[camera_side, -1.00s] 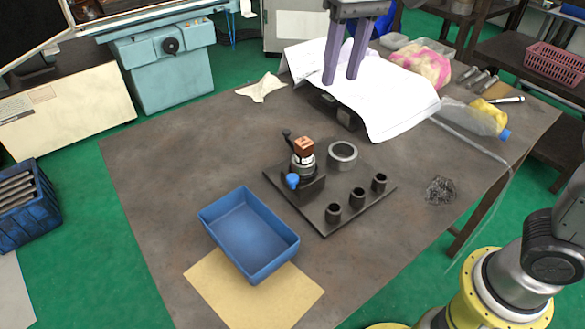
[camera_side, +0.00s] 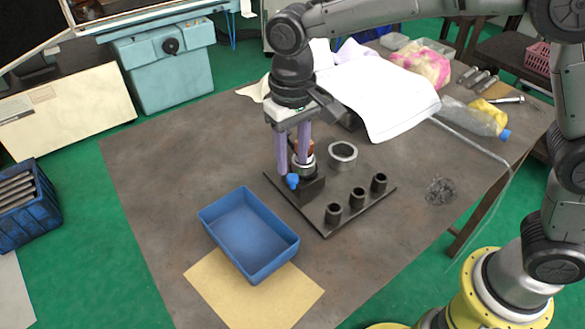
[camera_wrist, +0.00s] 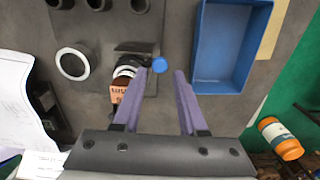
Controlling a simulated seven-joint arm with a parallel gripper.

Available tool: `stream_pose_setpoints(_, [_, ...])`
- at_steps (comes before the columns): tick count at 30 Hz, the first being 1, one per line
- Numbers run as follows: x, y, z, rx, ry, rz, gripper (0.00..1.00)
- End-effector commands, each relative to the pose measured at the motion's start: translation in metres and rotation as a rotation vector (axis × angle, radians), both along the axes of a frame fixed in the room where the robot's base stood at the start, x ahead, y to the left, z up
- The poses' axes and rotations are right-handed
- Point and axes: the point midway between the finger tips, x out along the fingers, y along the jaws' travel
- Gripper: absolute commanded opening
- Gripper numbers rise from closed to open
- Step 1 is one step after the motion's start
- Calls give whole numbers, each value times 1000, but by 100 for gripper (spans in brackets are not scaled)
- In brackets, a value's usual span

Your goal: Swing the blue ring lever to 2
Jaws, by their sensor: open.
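The blue lever knob (camera_side: 292,181) sticks out on the near side of the chuck (camera_side: 310,188), low on its stack. In the wrist view the knob (camera_wrist: 159,65) shows just beyond my fingertips, closer to the left finger. A copper-brown block (camera_wrist: 118,95) sits in the chuck top, beside the left finger; a pale marked ring (camera_wrist: 124,72) lies below it, its numbers unreadable. My gripper (camera_side: 293,168) is open and empty, purple fingers pointing down around the knob's side of the chuck; it also shows in the wrist view (camera_wrist: 167,74). Contact with the knob cannot be told.
The dark base plate (camera_side: 345,214) also carries a grey metal ring (camera_side: 343,155) and three short black sockets (camera_side: 357,197). A blue bin (camera_side: 203,222) stands close by, partly on tan paper (camera_side: 305,293). Drawing sheets (camera_side: 390,100) lie behind. The table's left side is clear.

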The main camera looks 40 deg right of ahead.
Motion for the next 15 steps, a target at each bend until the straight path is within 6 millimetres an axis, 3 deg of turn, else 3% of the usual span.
stream_pose_setpoints(6, [0,0,-28,-1,1,0,42])
stream_pose_setpoints(15, [0,0,-37,0,0,0,42])
